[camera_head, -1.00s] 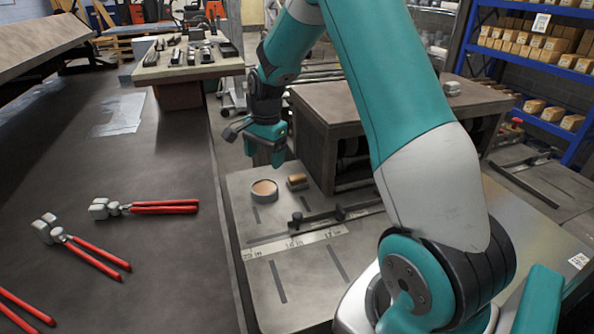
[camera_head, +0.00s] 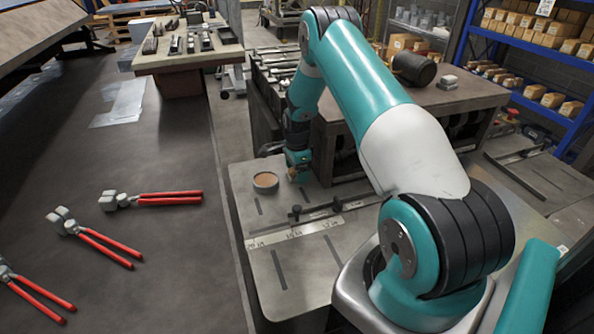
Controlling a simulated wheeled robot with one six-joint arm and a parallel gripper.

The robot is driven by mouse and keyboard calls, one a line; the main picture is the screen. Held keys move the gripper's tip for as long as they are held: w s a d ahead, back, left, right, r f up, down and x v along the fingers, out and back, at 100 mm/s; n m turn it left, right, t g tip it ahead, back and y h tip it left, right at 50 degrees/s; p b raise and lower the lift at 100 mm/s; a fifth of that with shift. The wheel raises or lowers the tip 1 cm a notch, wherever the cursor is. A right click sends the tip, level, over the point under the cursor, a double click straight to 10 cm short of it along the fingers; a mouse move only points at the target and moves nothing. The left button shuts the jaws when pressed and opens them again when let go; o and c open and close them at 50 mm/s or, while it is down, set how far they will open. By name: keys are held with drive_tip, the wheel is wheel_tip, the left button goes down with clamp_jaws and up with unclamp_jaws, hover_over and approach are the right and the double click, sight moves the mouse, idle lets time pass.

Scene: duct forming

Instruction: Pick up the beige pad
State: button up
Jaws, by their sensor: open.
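My gripper (camera_head: 298,176) is open and points down over the grey metal plate, at the spot where a small tan-brown block sat. Only a sliver of tan-brown shows at the fingers, so I cannot tell if they straddle the block or touch it. I cannot tell for sure which of these two is the beige pad.
The slotted metal plate (camera_head: 310,262) carries a ruler strip (camera_head: 300,230) and a dark bar with knobs (camera_head: 315,212). A heavy bench (camera_head: 440,105) with a black-headed mallet (camera_head: 413,69) stands close behind. Red-handled tongs (camera_head: 165,198) lie on the left table.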

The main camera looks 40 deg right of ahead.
drive_tip(key=c, duration=1)
drive_tip(key=shift+c, duration=0.2)
drive_tip(key=shift+w+a+r+b, duration=0.1)
drive_tip(key=shift+b, duration=0.25)
drive_tip(key=shift+a+r+b, duration=0.1)
drive_tip(key=shift+r+b, duration=0.05)
drive_tip(key=shift+b, duration=0.2)
drive_tip(key=r+b, duration=0.1)
drive_tip(key=r, duration=0.1)
drive_tip(key=r+b, duration=0.1)
drive_tip(key=r, duration=0.1)
drive_tip(key=a+r+b, duration=0.1)
drive_tip(key=r, duration=0.1)
drive_tip(key=shift+w+r, duration=0.15)
drive_tip(key=shift+w, duration=0.1)
drive_tip(key=w+a+b, duration=0.2)
drive_tip(key=w+a, duration=0.2)
drive_tip(key=a, duration=0.4)
drive_tip(key=w+a+b, duration=0.3)
drive_tip(key=w+a, duration=0.1)
drive_tip(key=a, duration=0.4)
drive_tip(key=shift+a+r, duration=0.15)
drive_tip(key=shift+a, duration=0.2)
drive_tip(key=shift+o, duration=1.3)
drive_tip(key=shift+c, duration=0.8)
